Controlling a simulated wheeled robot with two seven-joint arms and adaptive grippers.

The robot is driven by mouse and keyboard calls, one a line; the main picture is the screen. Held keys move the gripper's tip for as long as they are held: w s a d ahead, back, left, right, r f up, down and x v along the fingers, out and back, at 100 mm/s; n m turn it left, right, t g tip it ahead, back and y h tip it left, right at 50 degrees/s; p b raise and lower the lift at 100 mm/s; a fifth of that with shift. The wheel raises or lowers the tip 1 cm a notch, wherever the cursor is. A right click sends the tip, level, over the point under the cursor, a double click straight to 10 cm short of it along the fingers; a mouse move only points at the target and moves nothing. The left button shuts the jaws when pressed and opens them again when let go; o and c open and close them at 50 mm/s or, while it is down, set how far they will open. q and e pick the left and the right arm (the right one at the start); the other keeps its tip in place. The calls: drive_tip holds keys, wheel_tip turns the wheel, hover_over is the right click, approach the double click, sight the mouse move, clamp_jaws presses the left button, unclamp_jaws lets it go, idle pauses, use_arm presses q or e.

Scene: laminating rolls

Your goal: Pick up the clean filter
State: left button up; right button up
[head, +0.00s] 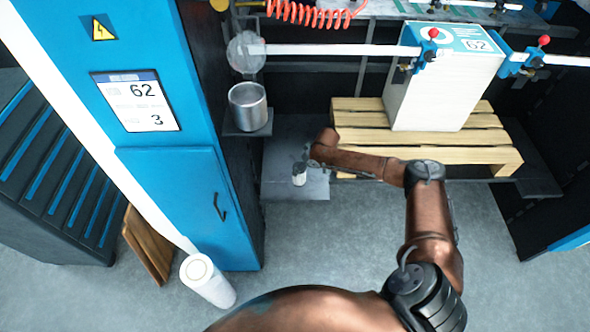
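A white upright cylinder (212,284) with a pale ring on its top stands on the floor at the lower left, leaning a little in the picture; it looks like the clean filter. My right arm reaches in from the lower right and bends left. Its gripper (299,174) is small and dark with a pale part, above the grey plate by the pallet, well apart from the white cylinder. Its fingers are too small to tell open from shut. My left gripper is not in view.
A blue cabinet (180,200) stands beside the white cylinder. A metal canister (248,107) sits on a small shelf, below a round clear cover (246,52). A wooden pallet (440,142) carries a white stack (445,85). A brown board (147,246) leans at left. Floor right of the cylinder is clear.

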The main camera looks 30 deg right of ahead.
sight(299, 175)
drive_tip(key=b+x, duration=0.1)
drive_tip(key=x, duration=0.3)
drive_tip(key=b+x, duration=0.1)
drive_tip(key=x, duration=0.1)
drive_tip(key=shift+w+f+b, duration=0.1)
drive_tip(key=shift+f+b, duration=0.15)
drive_tip(key=shift+b, duration=0.05)
drive_tip(key=shift+w+f, duration=0.1)
drive_tip(key=shift+f, duration=0.2)
drive_tip(key=shift+w, duration=0.1)
drive_tip(key=c, duration=1.2)
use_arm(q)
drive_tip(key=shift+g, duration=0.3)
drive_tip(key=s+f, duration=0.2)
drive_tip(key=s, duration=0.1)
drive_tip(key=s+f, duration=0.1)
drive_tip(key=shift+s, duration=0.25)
use_arm(e)
drive_tip(key=shift+c, duration=0.2)
